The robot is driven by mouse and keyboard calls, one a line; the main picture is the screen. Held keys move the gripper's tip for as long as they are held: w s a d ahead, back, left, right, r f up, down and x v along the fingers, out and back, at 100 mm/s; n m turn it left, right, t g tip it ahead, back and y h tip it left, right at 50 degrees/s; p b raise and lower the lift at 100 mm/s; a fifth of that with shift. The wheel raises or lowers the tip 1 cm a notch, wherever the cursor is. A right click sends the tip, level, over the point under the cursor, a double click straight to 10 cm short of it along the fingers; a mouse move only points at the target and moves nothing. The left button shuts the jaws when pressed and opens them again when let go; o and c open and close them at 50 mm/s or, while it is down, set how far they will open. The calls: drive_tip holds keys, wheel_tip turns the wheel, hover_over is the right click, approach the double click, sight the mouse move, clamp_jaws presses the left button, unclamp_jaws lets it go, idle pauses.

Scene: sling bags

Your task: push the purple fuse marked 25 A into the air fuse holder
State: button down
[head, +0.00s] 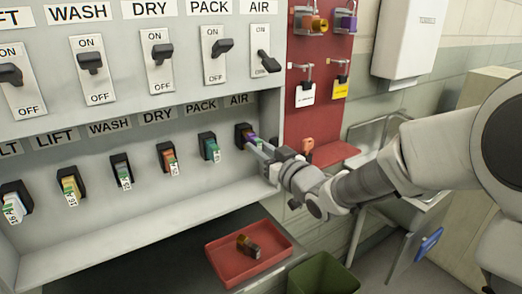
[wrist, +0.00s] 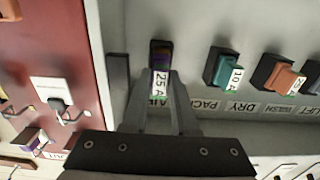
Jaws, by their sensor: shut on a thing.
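The purple fuse (head: 250,138) is at the air fuse holder (head: 241,131), the black socket under the lower AIR label. In the wrist view, the fuse (wrist: 161,58) shows purple at the mouth of the holder (wrist: 153,45), with its white 25 A tag (wrist: 160,84) between my fingers. My gripper (head: 260,147) is shut on the fuse. In the wrist view, my gripper's fingers (wrist: 160,92) stand on both sides of the tag. The fuse lines up with the socket; how deep it sits is hard to tell.
Fuses fill the neighbouring holders, with the teal PACK fuse (head: 211,150) nearest. The AIR switch (head: 265,63) lever is down; the other visible levers are higher. A red tray (head: 222,272) below holds a dark brown fuse (head: 248,246). A red board (head: 318,120) with hanging locks and tags is on the right.

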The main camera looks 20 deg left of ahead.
drive_tip(key=shift+x, duration=1)
drive_tip(key=shift+w+a, duration=0.1)
drive_tip(key=c, duration=0.6)
unclamp_jaws()
drive_tip(key=v, duration=1.7)
